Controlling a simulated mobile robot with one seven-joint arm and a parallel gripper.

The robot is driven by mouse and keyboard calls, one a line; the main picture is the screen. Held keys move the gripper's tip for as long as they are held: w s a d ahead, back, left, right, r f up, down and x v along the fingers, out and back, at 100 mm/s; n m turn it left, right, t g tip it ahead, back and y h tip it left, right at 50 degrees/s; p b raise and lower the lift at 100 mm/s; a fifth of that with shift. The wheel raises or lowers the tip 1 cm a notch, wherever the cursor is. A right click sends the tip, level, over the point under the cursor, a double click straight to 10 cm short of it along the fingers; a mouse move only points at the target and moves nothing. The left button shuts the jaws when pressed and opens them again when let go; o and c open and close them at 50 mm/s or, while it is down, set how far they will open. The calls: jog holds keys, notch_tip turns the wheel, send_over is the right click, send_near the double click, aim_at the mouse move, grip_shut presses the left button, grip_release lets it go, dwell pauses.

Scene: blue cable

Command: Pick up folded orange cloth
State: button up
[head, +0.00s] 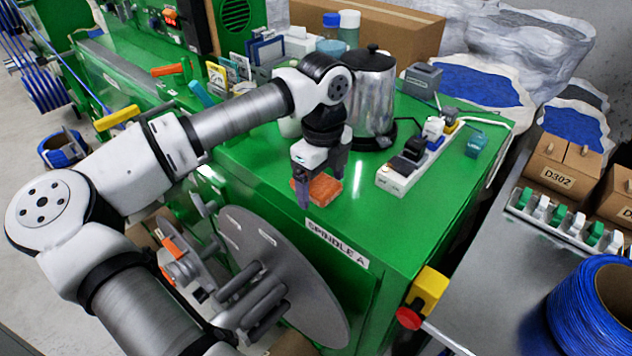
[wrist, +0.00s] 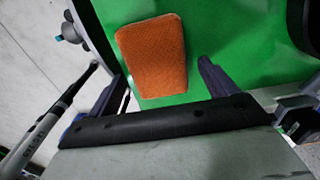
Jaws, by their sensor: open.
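The folded orange cloth (head: 324,189) lies on the green machine top near its front edge, above the "SPINDLE A" label. It also shows in the wrist view (wrist: 153,55) as a rounded orange block on the green surface. My gripper (head: 318,188) is right at the cloth in the head view, pointing down, with a finger in front of part of it. In the wrist view my gripper (wrist: 165,85) is open, with the cloth's near end between the fingertips, closer to the left finger. I cannot tell whether either finger touches it.
A metal kettle (head: 372,97) stands just behind my gripper. A power strip (head: 412,165) with plugs lies to the right. Bottles and a cardboard box (head: 390,30) stand at the back. Bare green top (head: 365,220) lies right of the cloth.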

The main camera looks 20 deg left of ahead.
aim_at(322, 184)
jog(key=shift+c, duration=0.4)
jog(key=c, duration=1.1)
notch_tip(322, 184, up, 20)
jog(key=p, duration=0.9)
